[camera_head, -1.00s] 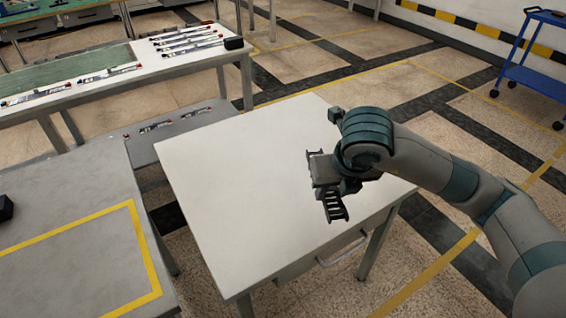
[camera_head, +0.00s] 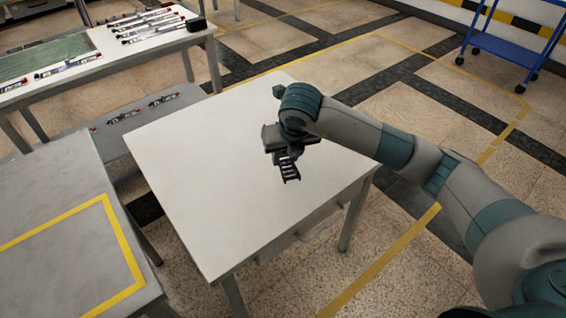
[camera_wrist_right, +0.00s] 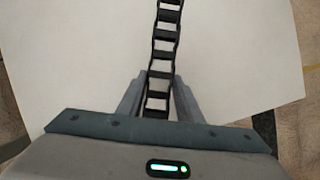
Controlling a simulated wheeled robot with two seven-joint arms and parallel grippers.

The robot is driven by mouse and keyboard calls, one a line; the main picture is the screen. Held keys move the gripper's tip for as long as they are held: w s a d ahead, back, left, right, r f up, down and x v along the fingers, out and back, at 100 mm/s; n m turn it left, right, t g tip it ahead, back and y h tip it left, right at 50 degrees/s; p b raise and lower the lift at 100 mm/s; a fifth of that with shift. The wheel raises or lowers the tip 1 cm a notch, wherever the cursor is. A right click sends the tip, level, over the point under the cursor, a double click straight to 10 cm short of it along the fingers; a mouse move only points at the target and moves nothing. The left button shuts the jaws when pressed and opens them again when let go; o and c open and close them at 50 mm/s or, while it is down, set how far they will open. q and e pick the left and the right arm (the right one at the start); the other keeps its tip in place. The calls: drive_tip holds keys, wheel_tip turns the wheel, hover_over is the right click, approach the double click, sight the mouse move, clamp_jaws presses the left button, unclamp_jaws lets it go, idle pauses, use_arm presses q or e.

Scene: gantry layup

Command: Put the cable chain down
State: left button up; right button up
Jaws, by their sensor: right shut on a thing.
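The black cable chain (camera_head: 289,169) is in my right gripper (camera_head: 283,152), over the white table (camera_head: 200,170) in the head view. In the right wrist view, the chain (camera_wrist_right: 164,45) runs away from between the two grey fingers of my right gripper (camera_wrist_right: 157,98), which are shut on it. The white tabletop (camera_wrist_right: 80,60) lies behind the chain. I cannot tell whether the chain touches the tabletop. My arm hides part of the chain in the head view. My left gripper is not in view.
A grey table with a yellow taped outline (camera_head: 122,240) stands at the left. A bench (camera_head: 90,88) with several small parts and a black block (camera_head: 196,24) is at the back left. A blue cart (camera_head: 505,45) is at the back right. Most of the white tabletop is bare.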

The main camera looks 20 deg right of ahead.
drive_tip(key=shift+w+f, duration=0.4)
drive_tip(key=shift+w, duration=0.3)
drive_tip(key=shift+f, duration=0.55)
wheel_tip(320, 180, down, 3)
drive_tip(key=shift+r+p, duration=0.1)
drive_tip(key=shift+p, duration=0.25)
drive_tip(key=shift+a, duration=0.1)
drive_tip(key=o, duration=1.1)
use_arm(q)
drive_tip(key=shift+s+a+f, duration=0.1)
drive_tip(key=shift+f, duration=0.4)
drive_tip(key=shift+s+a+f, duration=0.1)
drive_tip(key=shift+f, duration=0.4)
